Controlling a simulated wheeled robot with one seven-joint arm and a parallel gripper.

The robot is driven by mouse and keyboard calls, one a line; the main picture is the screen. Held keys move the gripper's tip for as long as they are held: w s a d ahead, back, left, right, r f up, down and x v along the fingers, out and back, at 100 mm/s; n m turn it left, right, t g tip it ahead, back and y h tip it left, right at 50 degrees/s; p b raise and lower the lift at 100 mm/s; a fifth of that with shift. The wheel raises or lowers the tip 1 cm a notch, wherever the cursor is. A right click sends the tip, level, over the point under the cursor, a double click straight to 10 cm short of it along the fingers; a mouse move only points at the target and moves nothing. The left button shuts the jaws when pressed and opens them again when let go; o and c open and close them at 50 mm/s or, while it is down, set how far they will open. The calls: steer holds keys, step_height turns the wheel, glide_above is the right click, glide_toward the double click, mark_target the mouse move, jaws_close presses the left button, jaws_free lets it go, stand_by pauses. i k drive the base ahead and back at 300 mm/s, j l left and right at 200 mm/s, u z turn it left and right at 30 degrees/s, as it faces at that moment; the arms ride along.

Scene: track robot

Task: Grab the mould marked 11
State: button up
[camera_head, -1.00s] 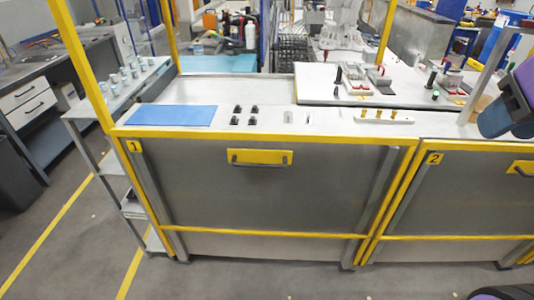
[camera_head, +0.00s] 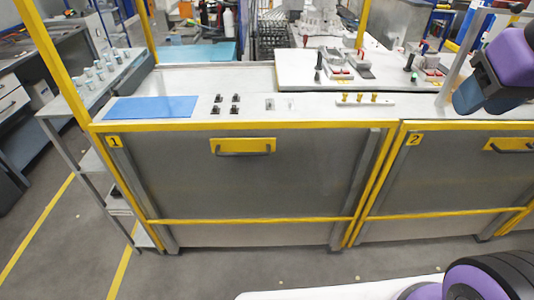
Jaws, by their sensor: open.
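I can read no mark 11 on anything, so I cannot tell which thing is that mould. Several small grey-white pieces (camera_head: 99,68) stand on the narrow side shelf at the left. Small black pieces (camera_head: 226,104) sit on the white worktop (camera_head: 310,106) behind the yellow frame. Fixtures with red and grey parts (camera_head: 338,66) stand on the raised white surface behind. Purple and dark parts of my own arm (camera_head: 500,65) show at the upper right, away from these pieces. My gripper's fingers do not show.
A blue mat (camera_head: 151,107) lies on the worktop's left. A strip with brass-coloured pegs (camera_head: 360,101) is at its right. Front panels marked 1 (camera_head: 240,185) and 2 (camera_head: 445,180), with yellow handles and posts, block the front. Grey floor (camera_head: 60,265) is free at the lower left.

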mark_target(336, 61)
steer(key=i+l, duration=0.2)
steer(key=i, duration=0.25)
steer(key=i+l+z, duration=0.1)
steer(key=i, duration=0.35)
steer(key=i+l, duration=0.2)
steer(key=i, duration=0.4)
